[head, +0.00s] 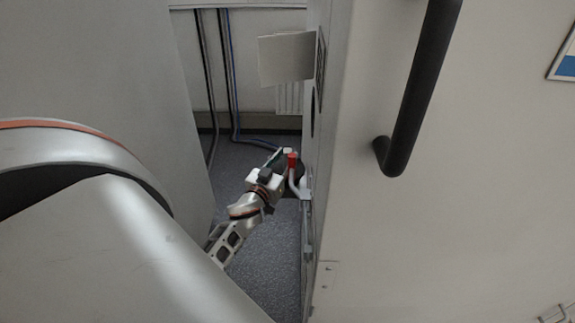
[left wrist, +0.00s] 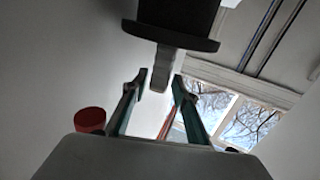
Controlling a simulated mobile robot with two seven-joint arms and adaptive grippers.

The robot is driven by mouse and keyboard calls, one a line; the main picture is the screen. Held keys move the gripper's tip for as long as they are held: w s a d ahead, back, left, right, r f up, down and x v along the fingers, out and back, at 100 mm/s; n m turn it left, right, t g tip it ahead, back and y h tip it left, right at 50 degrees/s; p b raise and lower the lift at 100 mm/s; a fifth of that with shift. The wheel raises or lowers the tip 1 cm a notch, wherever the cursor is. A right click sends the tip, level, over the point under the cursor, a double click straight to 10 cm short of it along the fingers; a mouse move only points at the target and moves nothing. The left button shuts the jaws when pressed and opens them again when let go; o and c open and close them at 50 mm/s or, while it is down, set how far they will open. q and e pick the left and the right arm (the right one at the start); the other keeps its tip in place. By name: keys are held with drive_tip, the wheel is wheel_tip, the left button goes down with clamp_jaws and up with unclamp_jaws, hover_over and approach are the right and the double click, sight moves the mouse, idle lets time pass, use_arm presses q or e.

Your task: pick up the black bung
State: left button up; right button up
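A black flanged piece with a pale grey tab (left wrist: 172,40), which looks like the black bung, is at the top of the left wrist view. In the head view a dark rounded piece (head: 289,168) shows beside the cabinet's side, partly hidden by my gripper. My left gripper (head: 279,161) is close beside it, at the far end of my arm. In the left wrist view its two fingers (left wrist: 160,82) are apart, with the grey tab's end seen between their tips. I cannot tell whether they touch it. My right gripper is not in view.
The large pale cabinet (head: 450,200) with a black handle (head: 412,95) fills the right. A grey panel (head: 90,60) stands on the left, leaving a narrow gap of floor (head: 270,265). Cables (head: 231,80) run down the back wall.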

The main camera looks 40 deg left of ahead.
use_arm(q)
drive_tip(key=shift+x, duration=1.05)
clamp_jaws()
drive_tip(key=shift+r, duration=0.1)
